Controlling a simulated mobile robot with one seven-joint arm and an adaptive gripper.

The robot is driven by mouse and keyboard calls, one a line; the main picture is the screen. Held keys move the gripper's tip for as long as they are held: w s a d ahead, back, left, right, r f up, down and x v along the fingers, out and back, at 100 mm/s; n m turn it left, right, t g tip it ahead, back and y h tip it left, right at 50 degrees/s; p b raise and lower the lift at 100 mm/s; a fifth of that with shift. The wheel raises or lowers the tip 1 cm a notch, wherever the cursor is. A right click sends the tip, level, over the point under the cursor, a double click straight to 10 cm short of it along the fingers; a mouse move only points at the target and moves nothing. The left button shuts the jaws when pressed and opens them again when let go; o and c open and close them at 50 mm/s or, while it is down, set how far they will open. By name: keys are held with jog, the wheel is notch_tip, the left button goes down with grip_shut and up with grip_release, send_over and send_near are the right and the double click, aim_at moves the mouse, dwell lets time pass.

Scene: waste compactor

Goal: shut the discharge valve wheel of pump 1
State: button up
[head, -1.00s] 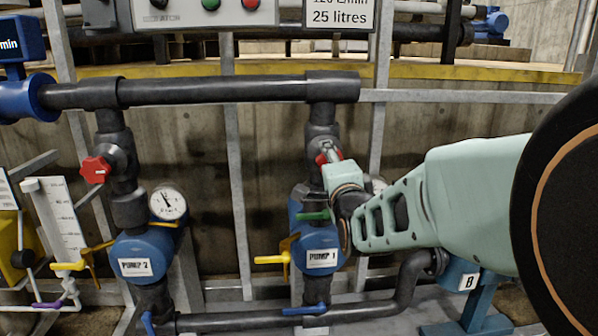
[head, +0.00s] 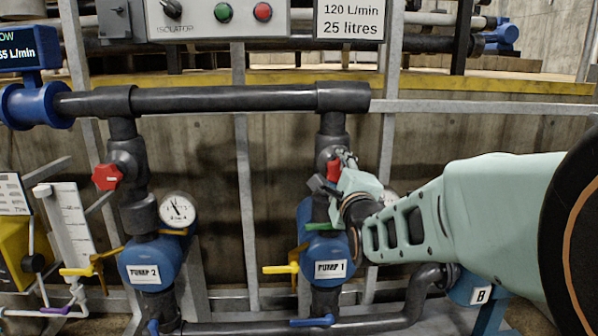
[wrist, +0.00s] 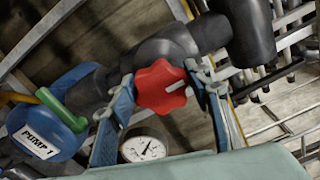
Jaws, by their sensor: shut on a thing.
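The red discharge valve wheel of pump 1 (head: 333,171) sits on the dark vertical pipe above the blue pump 1 (head: 329,245), partly hidden by my gripper in the head view. In the wrist view the lobed red wheel (wrist: 161,87) shows a white mark on its face. My gripper (wrist: 160,86) has one finger on each side of the wheel and is shut on it. My gripper (head: 335,172) comes to the wheel from the right in the head view. The PUMP 1 label (wrist: 37,142) shows at left in the wrist view.
A second red wheel (head: 107,176) is above pump 2 (head: 151,262). A green lever (wrist: 63,110) and a gauge (wrist: 143,148) are close to my fingers. Yellow (head: 281,268) and blue (head: 312,321) handles are lower. Grey frame posts (head: 245,190) stand behind the pipes.

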jog(key=o, duration=1.2)
